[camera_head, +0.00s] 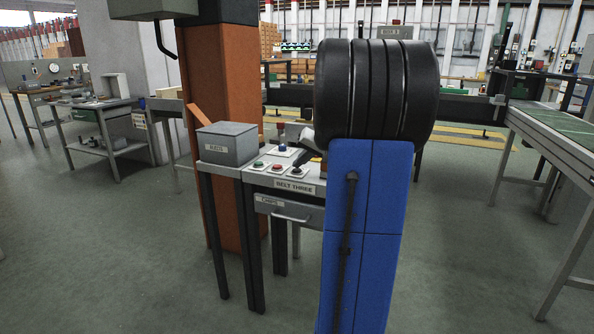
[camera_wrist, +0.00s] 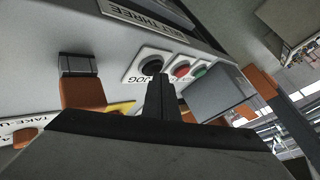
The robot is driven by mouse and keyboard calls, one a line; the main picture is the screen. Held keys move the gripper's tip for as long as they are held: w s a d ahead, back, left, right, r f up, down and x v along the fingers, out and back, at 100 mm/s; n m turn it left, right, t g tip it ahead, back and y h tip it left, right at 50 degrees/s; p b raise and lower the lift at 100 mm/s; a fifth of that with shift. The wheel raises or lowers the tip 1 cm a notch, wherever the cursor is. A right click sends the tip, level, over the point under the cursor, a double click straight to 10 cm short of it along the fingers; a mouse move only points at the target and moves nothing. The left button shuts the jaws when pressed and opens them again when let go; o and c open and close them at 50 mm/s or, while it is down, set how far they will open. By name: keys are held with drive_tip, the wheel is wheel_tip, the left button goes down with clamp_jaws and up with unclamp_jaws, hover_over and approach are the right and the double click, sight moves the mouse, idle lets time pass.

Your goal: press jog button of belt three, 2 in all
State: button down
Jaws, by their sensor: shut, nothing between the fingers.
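The belt three console (camera_head: 247,178) stands ahead, with a BELT THREE plate (camera_head: 295,186) on its front edge. The black jog button (camera_wrist: 152,66) sits on a white plate marked JOG, at the end of a row with a red button (camera_wrist: 181,71) and a green button (camera_wrist: 201,71). My gripper (camera_wrist: 160,78) is shut and empty, its fingertips at the jog button's lower edge in the wrist view. I cannot tell whether they touch it. In the head view my arm partly covers the console's right side.
A grey box (camera_head: 227,145) stands on the console's left, before an orange column (camera_head: 222,85). In the wrist view an orange piece on a dark hinge (camera_wrist: 82,90) and a yellow tag (camera_wrist: 122,107) lie close to the fingers. A conveyor (camera_head: 555,130) stands at right.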

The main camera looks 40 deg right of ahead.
sight(299, 171)
drive_tip(key=shift+f, duration=0.15)
idle(0.3)
drive_tip(key=shift+r, duration=3.4)
